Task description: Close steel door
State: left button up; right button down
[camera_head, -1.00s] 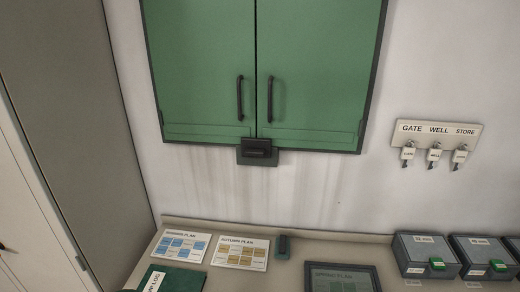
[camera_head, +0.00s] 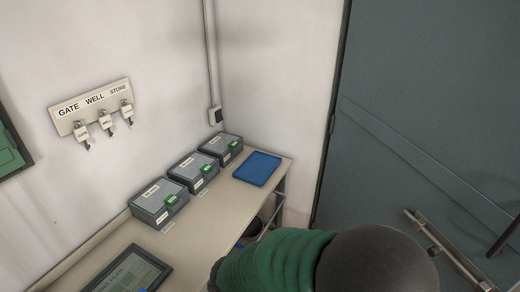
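The grey-blue steel door (camera_head: 430,90) fills the right side of the view. A raised strip (camera_head: 420,155) slants across it. A pale metal bar (camera_head: 445,250) is at its lower part, and a dark bar (camera_head: 505,236) shows at the right edge. The door's left edge meets the white wall along a dark line, with a small fitting that looks like a hinge (camera_head: 331,123). Its right edge and bottom are out of view, so I cannot tell how far it stands open. Neither of my grippers is in view.
A green ribbed shape (camera_head: 275,264) with a dark rounded end (camera_head: 378,262) covers the bottom centre, before the door; I cannot tell what it is. A bench (camera_head: 232,205) along the wall holds several grey boxes (camera_head: 160,199) and a blue tray (camera_head: 257,168). Labelled keys hang from a board (camera_head: 90,107).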

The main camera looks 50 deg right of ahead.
aim_at(425, 122)
jog(key=z, duration=2.6)
